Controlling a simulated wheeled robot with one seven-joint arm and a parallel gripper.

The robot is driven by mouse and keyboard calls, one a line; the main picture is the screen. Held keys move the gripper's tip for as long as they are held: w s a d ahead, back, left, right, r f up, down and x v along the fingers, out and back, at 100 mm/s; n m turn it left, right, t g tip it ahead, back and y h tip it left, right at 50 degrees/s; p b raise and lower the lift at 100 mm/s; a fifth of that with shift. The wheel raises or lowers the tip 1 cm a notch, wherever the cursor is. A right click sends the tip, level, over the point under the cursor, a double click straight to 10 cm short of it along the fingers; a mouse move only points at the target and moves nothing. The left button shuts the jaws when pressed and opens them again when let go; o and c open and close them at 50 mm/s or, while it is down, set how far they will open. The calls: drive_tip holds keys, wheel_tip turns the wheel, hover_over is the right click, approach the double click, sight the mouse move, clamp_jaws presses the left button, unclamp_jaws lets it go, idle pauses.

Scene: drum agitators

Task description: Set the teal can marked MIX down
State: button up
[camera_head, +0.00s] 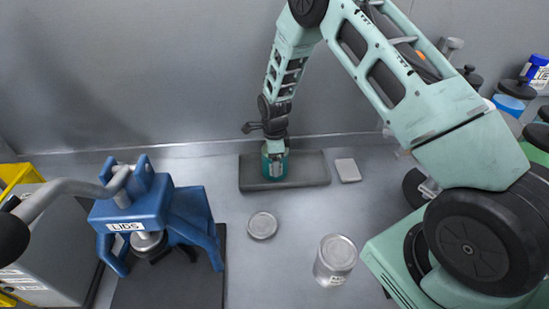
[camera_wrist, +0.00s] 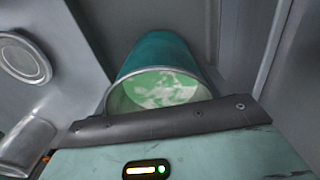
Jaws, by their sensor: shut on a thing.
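The teal can (camera_head: 266,166) is upright at the dark mat (camera_head: 312,170) by the back wall, in the head view. My gripper (camera_head: 274,152) reaches down from above and is shut on the can. I cannot tell whether the can's base touches the mat. In the wrist view the teal can (camera_wrist: 155,48) shows its open rim, with green and whitish contents inside. The gripper's dark edge (camera_wrist: 170,122) crosses in front of the can. No MIX marking is readable on the can in either view.
A blue press marked LIDS (camera_head: 150,215) stands at left. A round lid (camera_head: 262,225) and a silver can (camera_head: 336,258) are on the grey bench, front of the mat. A small grey block (camera_head: 348,170) lies right of the mat. Several containers crowd the right edge.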

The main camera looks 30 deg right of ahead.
drive_tip(key=shift+f, duration=0.15)
drive_tip(key=o, duration=1.3)
drive_tip(key=shift+o, duration=0.2)
